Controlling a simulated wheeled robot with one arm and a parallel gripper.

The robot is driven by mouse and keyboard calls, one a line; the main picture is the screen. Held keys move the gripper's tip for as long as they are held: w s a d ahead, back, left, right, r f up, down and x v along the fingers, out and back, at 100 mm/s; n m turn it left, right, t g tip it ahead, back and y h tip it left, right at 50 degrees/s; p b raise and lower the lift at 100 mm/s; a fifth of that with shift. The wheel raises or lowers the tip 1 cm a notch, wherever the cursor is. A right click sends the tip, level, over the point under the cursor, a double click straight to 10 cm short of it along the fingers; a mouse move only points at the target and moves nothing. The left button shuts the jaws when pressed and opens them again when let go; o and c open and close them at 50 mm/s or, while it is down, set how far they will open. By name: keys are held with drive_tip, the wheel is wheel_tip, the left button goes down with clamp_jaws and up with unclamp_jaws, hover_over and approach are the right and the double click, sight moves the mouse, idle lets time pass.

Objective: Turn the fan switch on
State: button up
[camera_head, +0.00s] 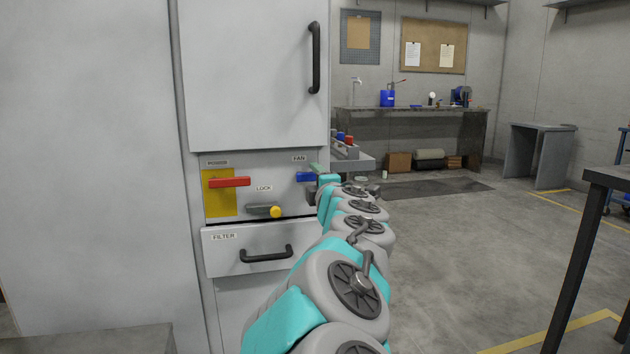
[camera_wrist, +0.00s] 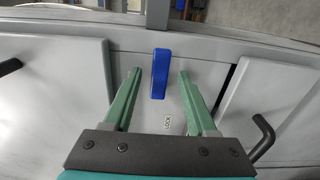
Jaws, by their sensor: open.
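The fan switch is a blue lever (camera_head: 306,177) under the FAN label on the grey cabinet's control panel in the head view. It points sideways to the left there. In the wrist view the blue lever (camera_wrist: 160,73) lies between the two green fingers. My gripper (camera_wrist: 158,74) is open around it, with a gap visible on each side and no contact that I can see. In the head view my gripper (camera_head: 316,172) is at the right end of the panel, partly hidden by my own arm. The lever's right end is hidden there.
The panel also has a red POWER lever (camera_head: 230,182) on a yellow plate and a LOCK handle with a yellow knob (camera_head: 275,211). A FILTER drawer (camera_head: 262,240) with a black handle is below. A door with a black handle (camera_head: 316,58) is above. Open floor lies to the right.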

drive_tip(key=v, duration=0.7)
drive_tip(key=shift+s, duration=0.2)
drive_tip(key=shift+d+r, duration=0.1)
drive_tip(key=shift+d, duration=0.05)
